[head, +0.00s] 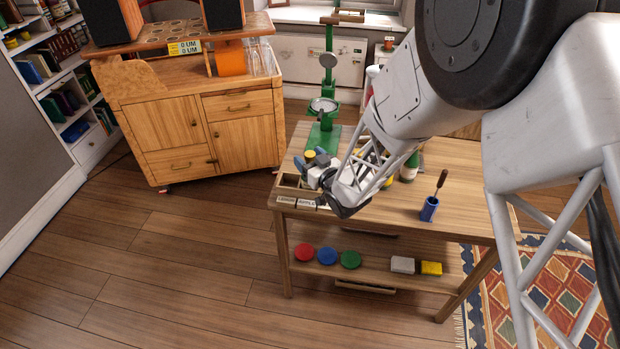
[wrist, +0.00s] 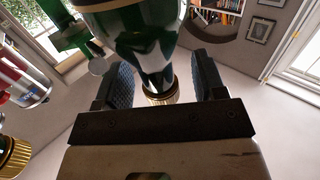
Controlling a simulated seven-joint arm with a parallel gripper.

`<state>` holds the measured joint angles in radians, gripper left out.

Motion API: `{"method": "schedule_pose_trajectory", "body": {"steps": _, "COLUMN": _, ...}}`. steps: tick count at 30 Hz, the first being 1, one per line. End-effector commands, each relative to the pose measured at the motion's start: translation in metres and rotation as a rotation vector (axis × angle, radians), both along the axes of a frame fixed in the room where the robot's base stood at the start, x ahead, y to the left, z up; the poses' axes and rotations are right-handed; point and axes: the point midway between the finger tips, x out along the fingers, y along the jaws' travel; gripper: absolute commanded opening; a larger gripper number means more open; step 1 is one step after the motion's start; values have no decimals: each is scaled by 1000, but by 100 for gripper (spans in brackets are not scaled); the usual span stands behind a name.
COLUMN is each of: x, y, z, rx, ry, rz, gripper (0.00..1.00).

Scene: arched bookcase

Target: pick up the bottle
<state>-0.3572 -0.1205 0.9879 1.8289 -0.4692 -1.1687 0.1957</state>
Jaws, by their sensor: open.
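My gripper (head: 314,160) is open, with blue finger pads, above the left end of the wooden table in the head view. In the wrist view, a dark green, glossy bottle (wrist: 140,35) with a gold cap fills the upper middle. Its cap end reaches between the two open fingers of my gripper (wrist: 165,80); I cannot tell if they touch it. A small gold-yellow top shows by the fingers in the head view, but the body below it is mostly hidden. Another green bottle (head: 410,166) stands behind my arm.
The wooden table (head: 385,228) carries a green press (head: 324,125), a labelled tray (head: 286,200) and a blue holder (head: 429,209) with a handled tool. A cabinet (head: 205,135) stands behind.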

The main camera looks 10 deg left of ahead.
Motion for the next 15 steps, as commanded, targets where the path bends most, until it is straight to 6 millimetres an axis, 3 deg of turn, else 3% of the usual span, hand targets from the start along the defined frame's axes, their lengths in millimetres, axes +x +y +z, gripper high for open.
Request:
{"method": "schedule_pose_trajectory", "body": {"steps": 6, "x": 11, "y": 10, "z": 0, "rx": -1, "ry": 1, "rz": -1, "gripper": 64}}
{"method": "schedule_pose_trajectory", "body": {"steps": 15, "x": 12, "y": 11, "z": 0, "rx": 0, "ry": 0, "rz": -1, "gripper": 64}}
